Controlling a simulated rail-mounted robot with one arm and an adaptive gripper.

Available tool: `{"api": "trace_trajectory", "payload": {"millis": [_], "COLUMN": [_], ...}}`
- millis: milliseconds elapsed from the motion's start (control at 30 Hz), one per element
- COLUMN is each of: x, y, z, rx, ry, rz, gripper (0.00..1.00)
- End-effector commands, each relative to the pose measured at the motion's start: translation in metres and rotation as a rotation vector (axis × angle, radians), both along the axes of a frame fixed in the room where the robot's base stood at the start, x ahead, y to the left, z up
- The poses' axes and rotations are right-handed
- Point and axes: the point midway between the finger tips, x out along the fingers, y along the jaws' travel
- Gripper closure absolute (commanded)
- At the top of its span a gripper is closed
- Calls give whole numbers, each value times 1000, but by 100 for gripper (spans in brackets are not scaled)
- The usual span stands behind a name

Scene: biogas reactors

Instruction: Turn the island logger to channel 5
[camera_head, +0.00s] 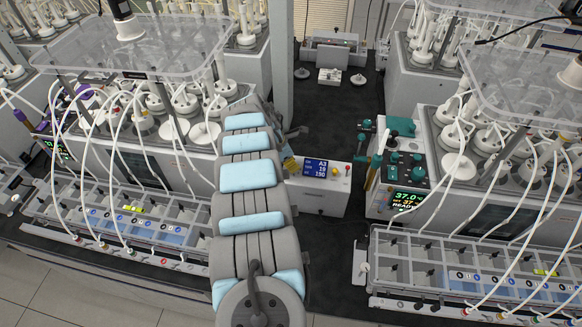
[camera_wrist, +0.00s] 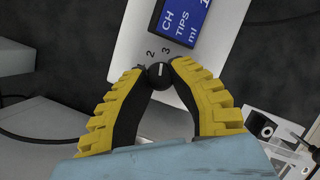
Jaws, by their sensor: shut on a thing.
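The island logger (camera_head: 321,196) is a white box with a blue display (camera_head: 316,170) in the middle aisle of the head view. The display's top line reads A3, with 190 at the bottom. In the wrist view, its panel (camera_wrist: 130,28) shows CH, TIPS and ml on the display. A small black dial knob (camera_wrist: 161,77) with a white mark stands below the numbers 2 and 3; the mark points up near the 3. My gripper (camera_wrist: 160,73) has its yellow fingers shut on the knob from both sides. In the head view my arm mostly hides the gripper (camera_head: 290,163).
A unit with teal valves and a 37.0 READY display (camera_head: 408,198) stands close to the right of the logger. Reactor racks (camera_head: 480,270) with tubes flank both sides. The dark bench behind the logger (camera_head: 335,110) is mostly clear. Another white box (camera_head: 330,55) stands farther back.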

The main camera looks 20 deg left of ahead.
Motion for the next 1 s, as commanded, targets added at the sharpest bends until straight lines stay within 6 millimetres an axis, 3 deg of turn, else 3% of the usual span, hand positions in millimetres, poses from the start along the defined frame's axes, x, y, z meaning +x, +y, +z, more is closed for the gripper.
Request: {"api": "trace_trajectory", "payload": {"millis": [1000], "x": [1], "y": [0], "z": [-6], "rx": [2], "ry": [-2], "rz": [-203], "gripper": [100]}}
